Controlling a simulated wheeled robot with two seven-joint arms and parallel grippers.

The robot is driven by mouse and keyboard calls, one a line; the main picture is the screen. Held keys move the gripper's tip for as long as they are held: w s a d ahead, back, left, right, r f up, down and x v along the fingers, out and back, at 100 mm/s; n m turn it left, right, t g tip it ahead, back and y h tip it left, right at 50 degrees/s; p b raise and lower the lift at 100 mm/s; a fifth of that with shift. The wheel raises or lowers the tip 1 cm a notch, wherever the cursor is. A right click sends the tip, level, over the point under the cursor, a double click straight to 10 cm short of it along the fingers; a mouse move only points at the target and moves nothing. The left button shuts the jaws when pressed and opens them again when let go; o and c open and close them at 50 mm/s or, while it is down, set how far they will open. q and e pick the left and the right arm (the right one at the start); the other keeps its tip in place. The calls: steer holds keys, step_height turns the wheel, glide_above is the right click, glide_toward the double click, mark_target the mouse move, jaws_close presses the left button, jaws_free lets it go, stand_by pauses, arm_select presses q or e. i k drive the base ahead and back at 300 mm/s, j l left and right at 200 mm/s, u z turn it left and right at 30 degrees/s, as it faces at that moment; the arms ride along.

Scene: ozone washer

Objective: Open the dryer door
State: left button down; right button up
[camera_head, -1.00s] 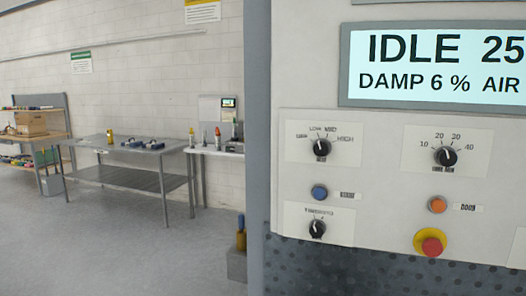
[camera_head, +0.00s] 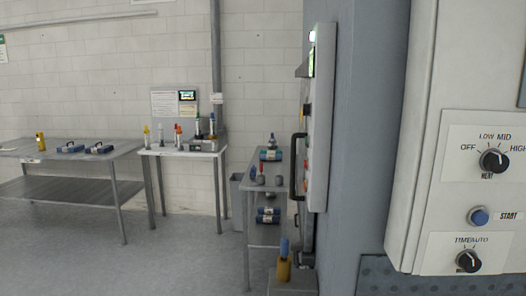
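The dryer's control panel (camera_head: 468,150) is close on the right, cut off by the picture edge. It has a heat dial (camera_head: 494,160) marked off, low, mid and high, a blue start button (camera_head: 479,217) and a time dial (camera_head: 468,261). A dark dotted surface (camera_head: 400,280) shows below the panel. No dryer door can be made out for sure. Neither of my grippers is in view.
A tall cabinet seen edge-on (camera_head: 323,120) with a black handle (camera_head: 297,165) stands beyond the dryer. Steel tables (camera_head: 115,185) line the back wall. A small shelf (camera_head: 245,200) holds blue items. Grey floor (camera_head: 165,265) is clear at left.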

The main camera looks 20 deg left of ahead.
mark_target(307, 218)
steer(key=j+u, duration=0.15)
steer(key=j, duration=1.2)
steer(key=i, duration=0.05)
